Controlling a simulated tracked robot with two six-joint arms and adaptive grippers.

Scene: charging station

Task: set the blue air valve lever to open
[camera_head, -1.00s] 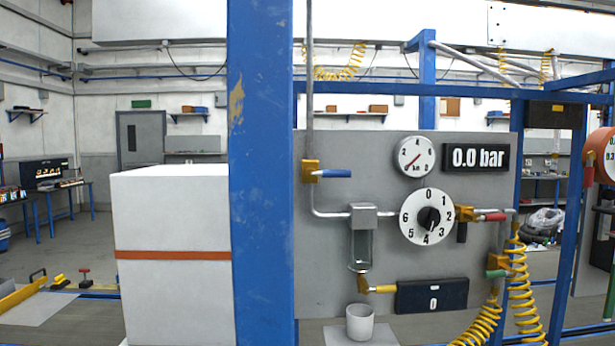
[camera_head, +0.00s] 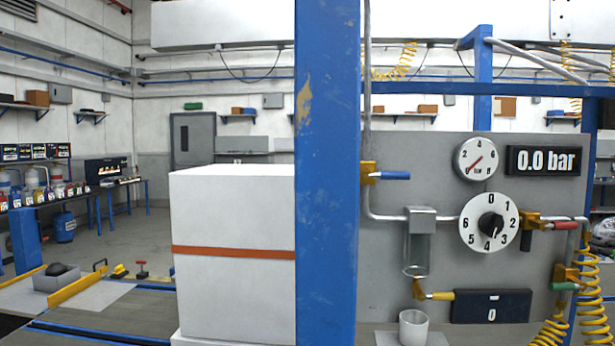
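The blue air valve lever (camera_head: 394,176) is on a brass valve (camera_head: 369,174) at the upper left of the grey panel (camera_head: 440,150). The lever points to the right, horizontal, across the vertical grey pipe (camera_head: 367,100). The display (camera_head: 543,161) reads 0.0 bar, and the round gauge (camera_head: 476,158) has its needle toward the lower left. Neither of my grippers shows in the head view.
A blue post (camera_head: 327,200) stands just left of the panel, with a white box with an orange band (camera_head: 234,250) beside it. A numbered dial (camera_head: 489,222), a red lever (camera_head: 565,225), a green lever (camera_head: 565,286) and a white cup (camera_head: 413,326) are nearby.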

